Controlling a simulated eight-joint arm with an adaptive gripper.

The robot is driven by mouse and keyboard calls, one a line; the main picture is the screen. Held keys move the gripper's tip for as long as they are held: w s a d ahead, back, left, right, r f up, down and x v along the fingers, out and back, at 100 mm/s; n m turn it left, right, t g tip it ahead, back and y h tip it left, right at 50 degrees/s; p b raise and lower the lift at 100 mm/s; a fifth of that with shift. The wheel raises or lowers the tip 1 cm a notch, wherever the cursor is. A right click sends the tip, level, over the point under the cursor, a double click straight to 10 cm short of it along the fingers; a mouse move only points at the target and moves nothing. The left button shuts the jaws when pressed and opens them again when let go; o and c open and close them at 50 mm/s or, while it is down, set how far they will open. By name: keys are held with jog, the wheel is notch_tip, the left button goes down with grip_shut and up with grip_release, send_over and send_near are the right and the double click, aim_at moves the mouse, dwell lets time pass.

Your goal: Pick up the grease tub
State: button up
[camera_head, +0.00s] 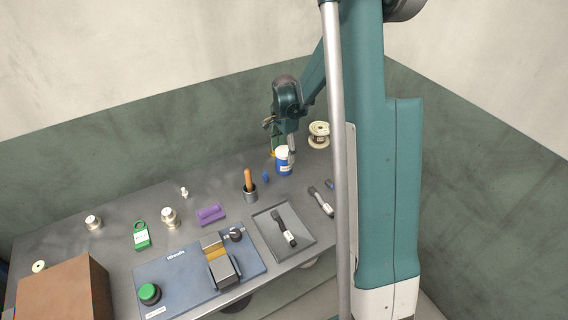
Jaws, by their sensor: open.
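A small blue tub with a white top (285,168), which looks like the grease tub, stands upright near the back of the grey table. My gripper (282,150) points down right at the tub and is open, with a finger on either side of its top in this view. I cannot tell whether the fingers touch the tub or are just above or in front of it. Part of the tub's upper side is hidden by the gripper.
A grey tray (262,222) with a dark tool lies nearer. My arm hides the table's right side.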

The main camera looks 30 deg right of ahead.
aim_at(284, 162)
jog(key=shift+f, duration=0.9)
jog(key=shift+a+f+b, duration=0.15)
jog(key=shift+f+b, duration=0.65)
jog(key=shift+f, duration=1.8)
jog(key=c, duration=1.2)
jog(key=shift+c, duration=0.2)
jog(key=shift+r, duration=0.2)
jog(key=shift+r+p, duration=1)
jog(key=shift+r, duration=3.85)
